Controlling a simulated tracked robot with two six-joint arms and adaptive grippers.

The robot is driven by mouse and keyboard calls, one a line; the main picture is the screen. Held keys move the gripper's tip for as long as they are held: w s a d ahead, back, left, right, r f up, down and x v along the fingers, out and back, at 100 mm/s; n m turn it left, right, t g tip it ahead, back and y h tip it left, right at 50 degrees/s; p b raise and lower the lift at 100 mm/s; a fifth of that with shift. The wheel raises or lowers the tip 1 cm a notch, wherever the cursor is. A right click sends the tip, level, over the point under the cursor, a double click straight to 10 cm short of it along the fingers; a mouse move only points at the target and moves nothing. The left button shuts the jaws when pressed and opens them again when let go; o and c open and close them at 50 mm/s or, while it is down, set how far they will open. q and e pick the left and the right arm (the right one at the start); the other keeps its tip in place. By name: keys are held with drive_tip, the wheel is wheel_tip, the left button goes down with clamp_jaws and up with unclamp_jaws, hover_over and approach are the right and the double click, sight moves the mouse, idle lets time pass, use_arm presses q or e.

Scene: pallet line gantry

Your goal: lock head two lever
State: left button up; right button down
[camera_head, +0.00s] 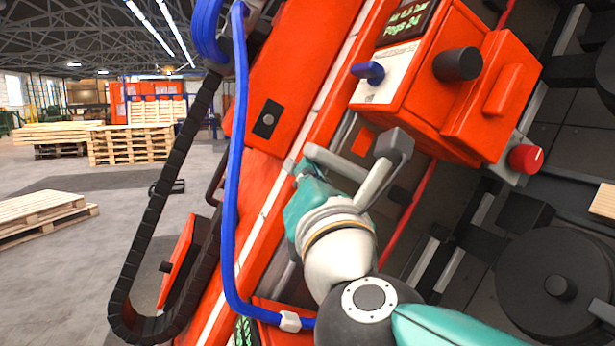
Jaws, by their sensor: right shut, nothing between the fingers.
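My right gripper (303,170) shows at the middle of the view, at the end of my white and teal arm. It is shut, with nothing between its fingers, which are partly hidden. A grey bent lever (336,163) with a blocky grey end (393,146) lies right beside the gripper; I cannot tell whether they touch. The lever is on the orange-red machine head (275,125). No label shows which head is number two. My left gripper is not in view.
A blue hose (234,190) and a black cable chain (150,210) hang left of the machine. A red knob (526,158) and a dark round wheel (555,282) are at right. Wooden pallets (135,143) stand on the open floor behind.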

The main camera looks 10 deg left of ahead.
drive_tip(key=s+d+f+b, duration=0.1)
drive_tip(key=s+f+b, duration=0.4)
drive_tip(key=s, duration=0.5)
drive_tip(key=shift+d+f+b, duration=0.35)
drive_tip(key=shift+f+b, duration=0.05)
drive_tip(key=shift+b, duration=0.35)
